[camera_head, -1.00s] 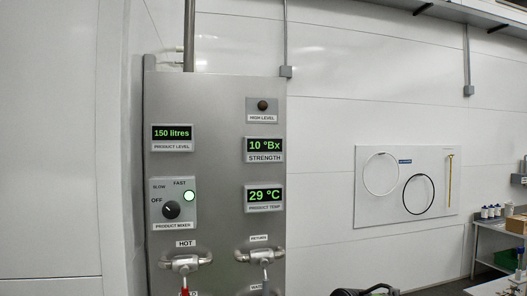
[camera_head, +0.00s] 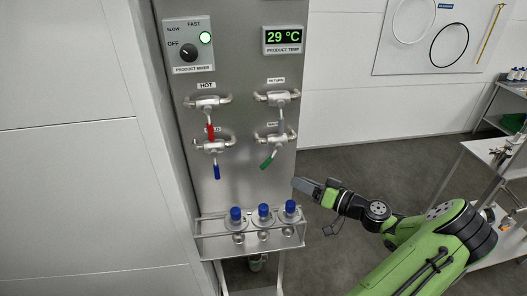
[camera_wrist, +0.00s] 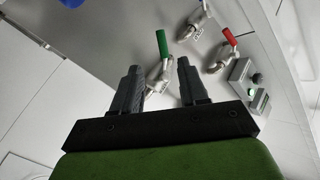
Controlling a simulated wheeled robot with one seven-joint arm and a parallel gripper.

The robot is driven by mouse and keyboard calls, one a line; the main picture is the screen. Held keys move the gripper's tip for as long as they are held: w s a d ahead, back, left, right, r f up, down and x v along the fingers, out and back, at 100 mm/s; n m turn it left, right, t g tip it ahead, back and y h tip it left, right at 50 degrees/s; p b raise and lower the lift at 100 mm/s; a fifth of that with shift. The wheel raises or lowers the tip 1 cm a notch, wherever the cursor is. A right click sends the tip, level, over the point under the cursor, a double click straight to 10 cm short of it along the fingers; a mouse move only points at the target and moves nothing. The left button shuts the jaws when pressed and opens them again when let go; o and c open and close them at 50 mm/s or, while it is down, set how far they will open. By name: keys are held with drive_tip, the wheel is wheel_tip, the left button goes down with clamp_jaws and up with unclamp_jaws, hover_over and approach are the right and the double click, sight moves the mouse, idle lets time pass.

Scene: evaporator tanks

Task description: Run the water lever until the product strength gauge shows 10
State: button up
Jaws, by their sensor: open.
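The water lever, a green handle (camera_head: 268,162), hangs slanting down and left from its valve on the steel panel (camera_head: 232,185). In the wrist view the green handle (camera_wrist: 162,44) shows beyond my fingertips, in line with the gap between them. My gripper (camera_head: 297,184) is open and empty, right of and a little below the lever, apart from it. In the wrist view its two fingers (camera_wrist: 157,66) stand wide apart. The strength gauge is above the head view now; one second ago it read 10 °Bx.
Red (camera_head: 211,132) and blue (camera_head: 217,171) levers hang left of the green one; a return valve (camera_head: 277,98) is above it. A rack (camera_head: 208,246) with blue-capped bottles (camera_head: 263,214) sits below. The product temperature display (camera_head: 284,39) reads 29 °C. Floor right of the panel is open.

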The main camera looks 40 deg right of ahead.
sight(271, 157)
drive_tip(key=w+a+p, duration=0.1)
drive_tip(key=w+p, duration=0.2)
drive_tip(key=w, duration=1.2)
drive_tip(key=shift+w+a+r+t, duration=0.2)
drive_tip(key=shift+w+a+t, duration=0.05)
drive_tip(key=shift+a+t, duration=0.05)
clamp_jaws()
